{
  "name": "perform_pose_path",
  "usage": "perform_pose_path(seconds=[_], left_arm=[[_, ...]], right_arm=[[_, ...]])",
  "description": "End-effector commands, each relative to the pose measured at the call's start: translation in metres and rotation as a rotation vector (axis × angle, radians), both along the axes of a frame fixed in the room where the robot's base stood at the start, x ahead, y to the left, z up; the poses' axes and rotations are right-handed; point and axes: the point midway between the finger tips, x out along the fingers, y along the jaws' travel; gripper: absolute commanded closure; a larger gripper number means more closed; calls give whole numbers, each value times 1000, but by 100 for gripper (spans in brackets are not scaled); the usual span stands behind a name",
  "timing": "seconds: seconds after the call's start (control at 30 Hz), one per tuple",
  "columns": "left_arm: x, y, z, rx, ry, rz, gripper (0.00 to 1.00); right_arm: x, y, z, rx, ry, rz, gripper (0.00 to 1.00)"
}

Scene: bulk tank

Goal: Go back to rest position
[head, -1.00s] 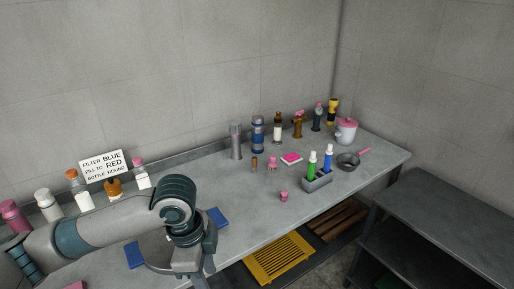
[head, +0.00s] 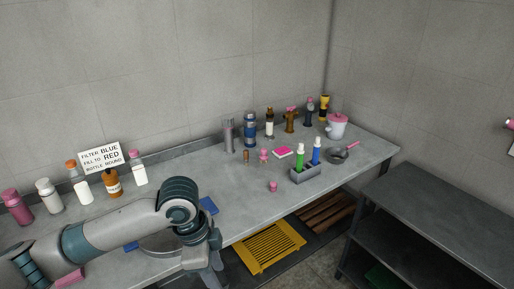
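My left arm comes in from the lower left of the head view. Its gripper (head: 203,278) points down at the front edge of the grey bench (head: 245,203). The fingers are mostly cut off by the lower frame edge, so I cannot tell whether they are open or shut. No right arm or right gripper shows in the head view.
Bottles, among them an amber one (head: 113,185), stand at the back left by a sign (head: 101,158). A grey holder (head: 306,173) with green and blue markers, a pan (head: 337,155) and a pink-lidded pot (head: 337,127) are at right. A lower table (head: 440,215) stands beyond.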

Motion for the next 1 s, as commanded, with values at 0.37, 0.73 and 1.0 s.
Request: perform_pose_path(seconds=[0.37, 0.73, 1.0], left_arm=[[49, -31, -48, -157, 3, 209, 59], [126, -23, -198, -343, -16, 675, 59], [112, 29, -341, -334, -48, 957, 59]], right_arm=[[3, 11, -3, 12, -5, -3, 3], [1, 0, -7, 0, -2, 0, 3], [1, 0, -10, 0, -1, 0, 3]])
